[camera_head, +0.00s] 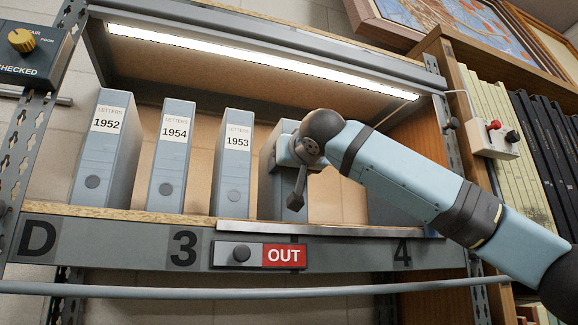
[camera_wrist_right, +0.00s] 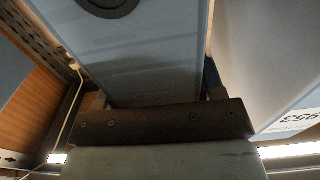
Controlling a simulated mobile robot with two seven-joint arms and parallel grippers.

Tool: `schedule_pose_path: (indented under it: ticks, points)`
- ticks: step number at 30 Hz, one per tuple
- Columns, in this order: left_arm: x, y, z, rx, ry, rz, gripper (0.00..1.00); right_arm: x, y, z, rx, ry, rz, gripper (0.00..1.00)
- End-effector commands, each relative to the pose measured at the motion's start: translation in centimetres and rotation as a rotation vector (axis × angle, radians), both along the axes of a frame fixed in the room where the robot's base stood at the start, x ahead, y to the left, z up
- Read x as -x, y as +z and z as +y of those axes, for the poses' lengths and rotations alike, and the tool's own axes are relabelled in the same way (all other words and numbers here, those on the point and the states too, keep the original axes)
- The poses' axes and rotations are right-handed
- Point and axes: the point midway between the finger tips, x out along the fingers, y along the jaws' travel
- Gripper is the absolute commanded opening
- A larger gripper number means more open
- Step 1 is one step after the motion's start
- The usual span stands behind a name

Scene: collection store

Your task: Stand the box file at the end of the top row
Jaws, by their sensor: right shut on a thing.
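A grey-blue box file (camera_head: 289,207) stands upright on the lit shelf, right of the file labelled 1953 (camera_head: 235,165), with a narrow gap between them. My right gripper (camera_head: 296,150) is shut on its upper part; the wrist covers most of its front and any label. In the right wrist view the box file (camera_wrist_right: 150,60) sits between the two fingers, its round finger hole at the top edge. I cannot tell whether its base bears fully on the shelf. The files 1952 (camera_head: 105,150) and 1954 (camera_head: 173,155) stand further left. My left gripper is not in view.
A metal strip (camera_head: 330,229) runs along the shelf's front edge, above a red OUT tag (camera_head: 284,256). A grey-blue shape (camera_head: 385,211) shows behind my forearm. A switch box (camera_head: 493,140) is on the right post. A light strip (camera_head: 260,60) hangs above.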

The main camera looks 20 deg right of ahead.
Motion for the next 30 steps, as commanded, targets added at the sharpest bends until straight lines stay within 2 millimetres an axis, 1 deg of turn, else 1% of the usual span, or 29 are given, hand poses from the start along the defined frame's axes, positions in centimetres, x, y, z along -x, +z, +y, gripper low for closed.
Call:
schedule_pose_path:
  ticks: [3,4,5,6,7,14,17,18,20,23,30]
  points:
    - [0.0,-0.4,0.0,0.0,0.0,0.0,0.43,0.1,-0.3,0.0,-0.001,0.001,-0.002,0.21]
    - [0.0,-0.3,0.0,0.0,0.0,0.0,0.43,0.0,-0.3,0.0,0.0,0.0,0.0,0.66]
    - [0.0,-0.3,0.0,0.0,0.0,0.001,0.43,0.0,-0.2,0.0,0.0,0.0,0.0,0.73]
    - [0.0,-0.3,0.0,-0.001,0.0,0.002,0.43,0.0,-0.2,0.0,0.0,0.0,0.0,0.82]
    - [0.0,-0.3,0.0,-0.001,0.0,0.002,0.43,0.0,-0.2,0.0,0.0,0.0,0.0,0.87]
    - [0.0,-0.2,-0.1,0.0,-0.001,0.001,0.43,0.0,-0.2,0.0,0.0,0.0,0.0,0.87]
    - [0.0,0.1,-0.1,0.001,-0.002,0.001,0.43,0.0,0.3,0.0,0.0,0.0,-0.001,0.87]
    - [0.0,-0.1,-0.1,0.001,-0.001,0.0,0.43,0.3,0.0,0.0,0.0,0.0,-0.001,0.87]
    - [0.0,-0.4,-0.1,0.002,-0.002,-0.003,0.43,1.1,-0.2,0.0,0.0,0.003,-0.002,0.87]
    - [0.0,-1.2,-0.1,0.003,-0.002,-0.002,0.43,3.0,-0.3,-0.1,0.0,0.003,-0.003,0.87]
    - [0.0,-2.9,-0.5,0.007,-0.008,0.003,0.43,8.2,-0.3,-0.3,0.0,0.002,-0.002,0.87]
